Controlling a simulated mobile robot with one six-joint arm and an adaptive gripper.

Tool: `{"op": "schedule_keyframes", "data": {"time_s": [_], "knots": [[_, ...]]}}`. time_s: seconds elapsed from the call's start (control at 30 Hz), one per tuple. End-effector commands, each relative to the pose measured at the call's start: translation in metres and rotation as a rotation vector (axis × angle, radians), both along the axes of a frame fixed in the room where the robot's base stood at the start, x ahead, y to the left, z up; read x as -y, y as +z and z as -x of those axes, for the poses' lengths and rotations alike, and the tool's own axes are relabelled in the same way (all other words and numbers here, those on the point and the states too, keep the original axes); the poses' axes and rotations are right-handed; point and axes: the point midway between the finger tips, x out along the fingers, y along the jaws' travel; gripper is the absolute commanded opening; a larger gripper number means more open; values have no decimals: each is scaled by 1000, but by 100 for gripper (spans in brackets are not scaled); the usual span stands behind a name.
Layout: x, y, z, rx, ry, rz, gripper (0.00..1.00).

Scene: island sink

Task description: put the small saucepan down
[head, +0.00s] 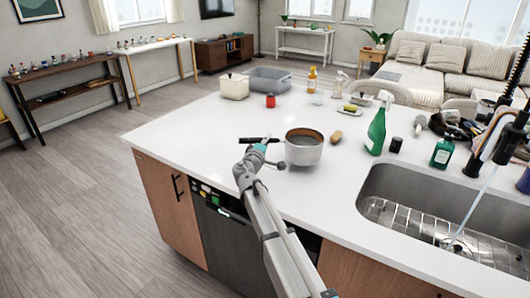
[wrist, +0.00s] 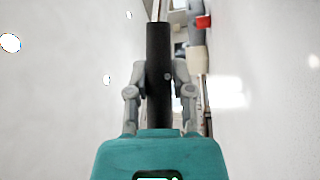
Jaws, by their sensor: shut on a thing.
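The small saucepan (head: 304,155) is a light metal pot with a brownish inside, upright over the front part of the white island top. Its black handle (head: 249,140) points left in the head view. My gripper (head: 262,146) is shut on this handle, left of the pot. In the wrist view the black handle (wrist: 159,75) lies between the two grey fingers of my gripper (wrist: 159,85). I cannot tell whether the pot's base touches the counter.
The white counter (head: 190,128) is clear left of the pot. A brown oblong thing (head: 336,137) and a green spray bottle (head: 377,130) stand to the right, before the sink (head: 440,205). A red can (head: 270,100), a cream container (head: 235,87) and a grey basin (head: 269,79) are farther back.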

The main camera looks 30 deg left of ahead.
Motion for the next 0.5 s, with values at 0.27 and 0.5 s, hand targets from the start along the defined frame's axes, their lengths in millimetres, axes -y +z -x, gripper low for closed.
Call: {"op": "schedule_keyframes", "data": {"time_s": [0.27, 0.5], "knots": [[0, 0, 0, 2, -1, 4, 0], [-7, -13, -6, 2, -1, 4, 0]]}}
